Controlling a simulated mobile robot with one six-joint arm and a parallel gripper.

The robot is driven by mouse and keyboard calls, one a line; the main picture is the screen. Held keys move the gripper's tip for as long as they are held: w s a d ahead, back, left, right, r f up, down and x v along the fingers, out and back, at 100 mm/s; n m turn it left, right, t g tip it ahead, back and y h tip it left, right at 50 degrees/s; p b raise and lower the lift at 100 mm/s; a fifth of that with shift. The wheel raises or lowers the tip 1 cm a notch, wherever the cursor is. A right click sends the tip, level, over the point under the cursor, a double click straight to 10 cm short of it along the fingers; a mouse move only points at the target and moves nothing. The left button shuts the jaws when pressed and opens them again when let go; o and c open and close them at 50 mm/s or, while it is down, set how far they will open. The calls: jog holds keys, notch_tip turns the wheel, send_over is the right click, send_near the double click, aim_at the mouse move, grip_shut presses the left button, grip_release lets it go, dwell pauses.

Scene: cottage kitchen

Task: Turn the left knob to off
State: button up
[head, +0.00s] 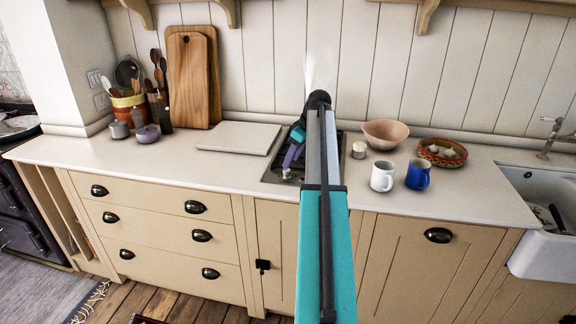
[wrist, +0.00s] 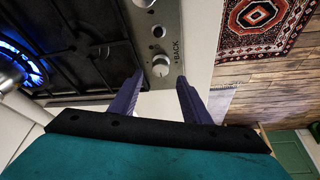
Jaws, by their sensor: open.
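The left knob (wrist: 161,65) is a round pale metal knob on the hob's steel strip, beside the word BACK. It also shows in the head view (head: 286,174). A second knob (wrist: 145,2) is cut by the top edge of the wrist view. A burner on the dark hob (wrist: 85,45) burns with a blue flame (wrist: 22,65). My gripper (wrist: 160,77) is open and empty, with its purple fingertips either side of the left knob's line in the picture; I cannot tell its height above it. In the head view my gripper (head: 293,155) is just above the knob; my arm hides much of the hob.
A white mug (head: 382,176), a blue mug (head: 418,174), a small jar (head: 359,149) and a pink bowl (head: 386,134) stand right of my arm. A pale board (head: 240,137) lies left of the hob. The front counter left of the hob is clear.

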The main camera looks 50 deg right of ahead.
aim_at(286, 173)
jog(key=shift+p+x, duration=0.3)
jog(key=shift+x, duration=2)
